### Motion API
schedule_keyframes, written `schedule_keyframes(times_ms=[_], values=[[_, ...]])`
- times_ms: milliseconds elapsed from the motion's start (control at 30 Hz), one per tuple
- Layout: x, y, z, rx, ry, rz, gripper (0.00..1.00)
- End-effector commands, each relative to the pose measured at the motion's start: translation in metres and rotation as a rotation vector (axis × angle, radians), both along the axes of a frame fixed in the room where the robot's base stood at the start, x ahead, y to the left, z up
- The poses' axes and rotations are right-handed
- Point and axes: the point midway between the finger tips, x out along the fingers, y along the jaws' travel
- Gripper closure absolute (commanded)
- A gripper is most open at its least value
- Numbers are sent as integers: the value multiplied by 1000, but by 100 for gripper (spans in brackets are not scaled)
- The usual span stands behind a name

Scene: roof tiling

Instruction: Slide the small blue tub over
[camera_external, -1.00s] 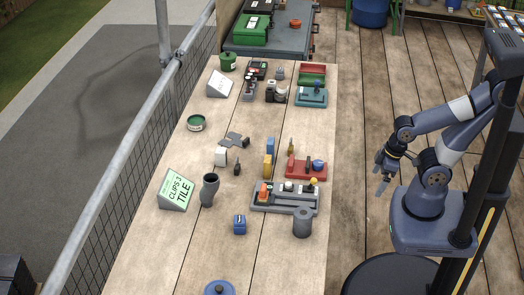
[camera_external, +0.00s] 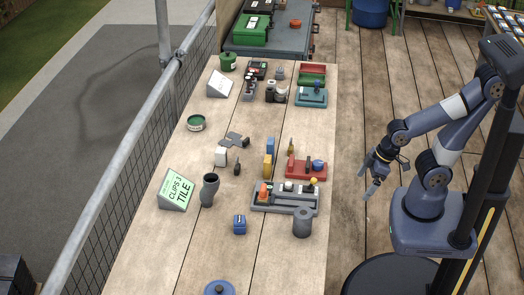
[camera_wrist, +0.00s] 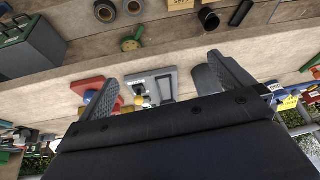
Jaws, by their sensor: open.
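A round blue lidded thing (camera_external: 219,288) is partly cut off at the bottom edge of the external view. I cannot tell for certain which of them is the small blue tub. My gripper (camera_external: 368,184) is open and empty, off the table's right side and well apart from both. In the wrist view its two fingers (camera_wrist: 160,78) stand wide apart with nothing held between them. I cannot make out either blue thing there.
A grey tray (camera_external: 265,206) with small parts, a grey cylinder (camera_external: 302,222), a dark vase (camera_external: 209,190) and a green sign (camera_external: 177,190) stand near the blue container. A red tray (camera_external: 318,173) lies farther back. The table's front middle is mostly clear.

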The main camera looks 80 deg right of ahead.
Motion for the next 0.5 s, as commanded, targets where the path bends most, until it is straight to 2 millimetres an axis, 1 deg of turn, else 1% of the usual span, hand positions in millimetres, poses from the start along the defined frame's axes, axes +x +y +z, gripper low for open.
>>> schedule_keyframes(times_ms=[67,167,267,300,367,400,500], values=[[11,3,2,-4,-17,9,0],[36,10,6,-11,-61,27,0],[70,23,12,-16,-124,55,0],[84,30,14,-15,-152,66,0],[106,40,17,-14,-194,86,0],[119,48,19,-12,-222,100,0],[153,70,22,-3,-291,137,0]])
